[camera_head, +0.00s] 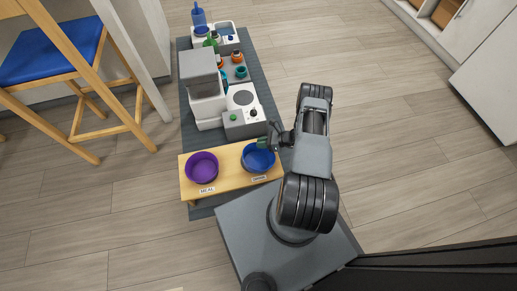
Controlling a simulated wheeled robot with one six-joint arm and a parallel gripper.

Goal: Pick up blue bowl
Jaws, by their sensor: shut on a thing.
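The blue bowl (257,160) is at the right end of a low wooden stand, above a small label. My gripper (267,143) reaches in from the right and is shut on the bowl's far right rim. The arm's dark links partly hide the fingers. I cannot tell whether the bowl touches the stand or is slightly raised.
A purple bowl (202,167) sits left on the wooden stand (229,169). A blue-seated stool (55,52) stands left. The floor at right is clear.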

